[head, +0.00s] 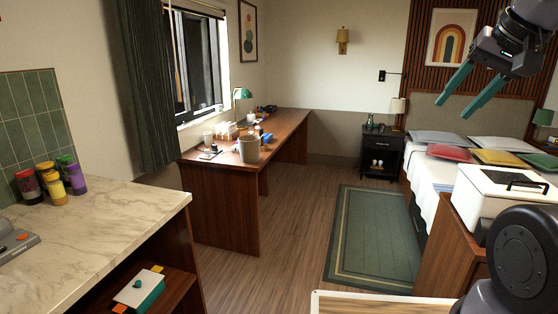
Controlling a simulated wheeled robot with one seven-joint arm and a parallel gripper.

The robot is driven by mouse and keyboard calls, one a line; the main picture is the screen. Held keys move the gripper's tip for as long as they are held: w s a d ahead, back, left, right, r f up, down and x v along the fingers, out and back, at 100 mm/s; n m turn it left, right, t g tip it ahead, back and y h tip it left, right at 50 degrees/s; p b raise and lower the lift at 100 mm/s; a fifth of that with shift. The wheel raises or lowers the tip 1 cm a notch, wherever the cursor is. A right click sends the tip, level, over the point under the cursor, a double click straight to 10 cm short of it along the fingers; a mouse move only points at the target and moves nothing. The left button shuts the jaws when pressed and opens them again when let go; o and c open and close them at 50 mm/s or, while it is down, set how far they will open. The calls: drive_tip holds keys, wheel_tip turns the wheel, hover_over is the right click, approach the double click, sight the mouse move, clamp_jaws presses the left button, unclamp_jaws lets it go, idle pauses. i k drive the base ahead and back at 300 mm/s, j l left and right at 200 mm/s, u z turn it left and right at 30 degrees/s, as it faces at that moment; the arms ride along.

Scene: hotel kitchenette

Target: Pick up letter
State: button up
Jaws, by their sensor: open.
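I cannot make out a letter for certain. Small white items (209,154) lie at the near left of the wooden desk (225,170), too small to identify. My gripper (457,106) is at the upper right, raised in the air. Its two teal fingers are apart, with nothing between them. It is far from the desk and appears in front of the bed area.
A marble counter (90,225) with several colored jars (50,185) is at the left. A bin-like container (249,149) stands on the desk. A white box (500,190) sits on a wooden cabinet at right. Floor with a green rug (375,240) is clear between.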

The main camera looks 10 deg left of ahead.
sight(218, 127)
drive_tip(key=i, duration=3.9)
drive_tip(key=i+u, duration=0.2)
drive_tip(key=i, duration=0.25)
drive_tip(key=i+l+u, duration=0.2)
drive_tip(key=i, duration=0.25)
drive_tip(key=i+l+u, duration=0.2)
drive_tip(key=i, duration=0.25)
drive_tip(key=u, duration=1.6)
